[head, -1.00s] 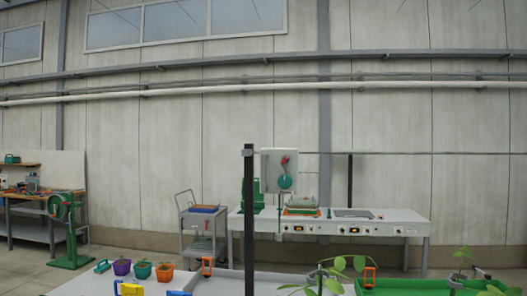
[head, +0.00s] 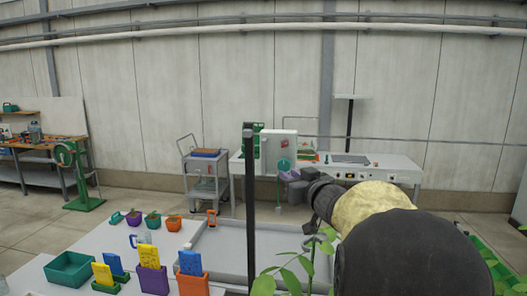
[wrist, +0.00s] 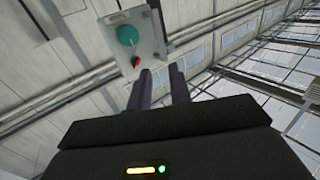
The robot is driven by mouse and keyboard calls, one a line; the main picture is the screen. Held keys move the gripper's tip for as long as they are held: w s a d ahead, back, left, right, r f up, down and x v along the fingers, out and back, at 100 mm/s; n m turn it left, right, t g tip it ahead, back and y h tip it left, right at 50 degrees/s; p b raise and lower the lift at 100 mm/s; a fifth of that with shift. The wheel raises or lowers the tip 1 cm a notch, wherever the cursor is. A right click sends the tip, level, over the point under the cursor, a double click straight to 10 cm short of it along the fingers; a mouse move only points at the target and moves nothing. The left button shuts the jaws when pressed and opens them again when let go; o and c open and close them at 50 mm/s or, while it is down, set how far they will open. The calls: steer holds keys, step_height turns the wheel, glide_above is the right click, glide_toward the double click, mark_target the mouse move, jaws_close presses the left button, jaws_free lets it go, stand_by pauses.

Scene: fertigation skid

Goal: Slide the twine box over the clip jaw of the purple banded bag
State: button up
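My gripper (head: 286,175) is raised in the middle right of the head view, with dark fingers pointing left toward the back bench. In the wrist view its two fingers (wrist: 159,72) stand apart with nothing between them. I cannot pick out a twine box or a purple banded bag with a clip jaw in either view. A purple holder (head: 152,278) with a yellow card (head: 148,255) stands at the front of the near table. A small purple pot (head: 133,218) stands farther back on it. Neither is near my gripper. My forearm hides part of the right side.
A dark upright post (head: 250,200) rises at the near table (head: 70,235). A teal bin (head: 70,270) and a grey tray (head: 225,240) are on it. Leafy plants (head: 290,275) are in front. A box with a teal knob (wrist: 128,36) is beyond my fingers.

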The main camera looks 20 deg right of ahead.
mark_target(265, 159)
steer(key=shift+w, duration=0.15)
steer(key=w+p, duration=0.6)
steer(key=w, duration=1)
steer(key=shift+w, duration=0.65)
jaws_close()
